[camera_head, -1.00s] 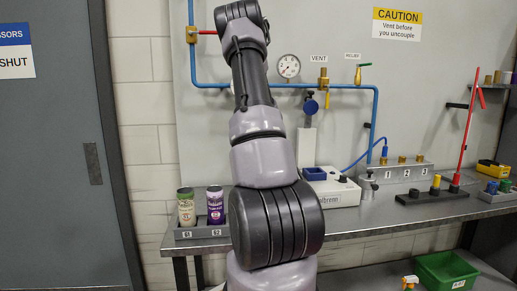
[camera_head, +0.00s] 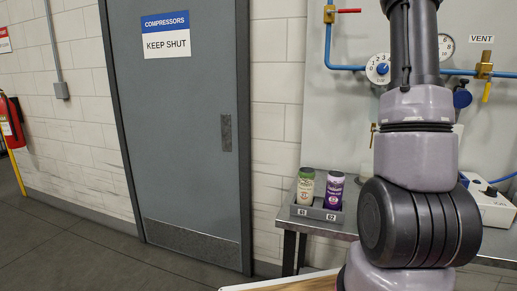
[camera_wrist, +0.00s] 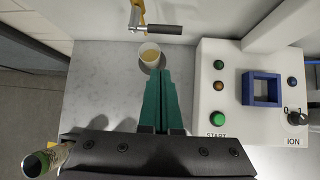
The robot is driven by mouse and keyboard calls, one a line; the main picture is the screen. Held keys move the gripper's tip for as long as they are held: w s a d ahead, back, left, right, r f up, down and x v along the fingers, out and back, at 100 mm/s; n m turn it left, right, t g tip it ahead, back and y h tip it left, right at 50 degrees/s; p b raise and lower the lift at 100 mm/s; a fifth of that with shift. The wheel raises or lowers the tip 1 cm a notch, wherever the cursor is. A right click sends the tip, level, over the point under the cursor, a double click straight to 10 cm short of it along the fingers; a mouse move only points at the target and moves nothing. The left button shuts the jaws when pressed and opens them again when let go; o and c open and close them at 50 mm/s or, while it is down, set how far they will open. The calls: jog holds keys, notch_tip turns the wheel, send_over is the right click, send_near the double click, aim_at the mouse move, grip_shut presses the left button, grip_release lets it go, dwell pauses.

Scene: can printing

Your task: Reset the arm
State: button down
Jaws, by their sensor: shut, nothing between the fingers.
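In the wrist view my gripper (camera_wrist: 164,75) has its two green fingers together with nothing between them. It is above a pale bench top (camera_wrist: 95,85), and the fingertips are just below a small whitish cup (camera_wrist: 150,56) in the picture. In the head view my arm rises on the right and leaves the top of the picture, so my gripper is not seen there. A green-capped can (camera_head: 305,187) and a purple can (camera_head: 334,190) stand upright in a grey holder (camera_head: 316,213) on the metal bench.
A white machine (camera_wrist: 225,75) with buttons and a blue square frame (camera_wrist: 261,88) lies right of my fingers. A grey handle (camera_wrist: 158,29) is beyond the cup. A green-topped can (camera_wrist: 42,160) shows at lower left. A closed door (camera_head: 190,130) stands left of the bench; floor before it is clear.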

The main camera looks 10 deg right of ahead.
jog(key=s+a+r+n+y, duration=0.2)
jog(key=a+r+n, duration=0.3)
jog(key=a, duration=0.4)
jog(key=s+a+r+n+t+y, duration=0.1)
jog(key=s+a+r+n, duration=0.15)
jog(key=a+n, duration=0.55)
jog(key=s+a+r+n+y, duration=0.15)
jog(key=a+r+n, duration=0.35)
jog(key=a, duration=0.5)
jog(key=s+a+n+g, duration=0.1)
jog(key=s+a+n, duration=1.3)
jog(key=s+n, duration=0.4)
jog(key=shift+r+n, duration=0.45)
jog(key=shift+n, duration=0.65)
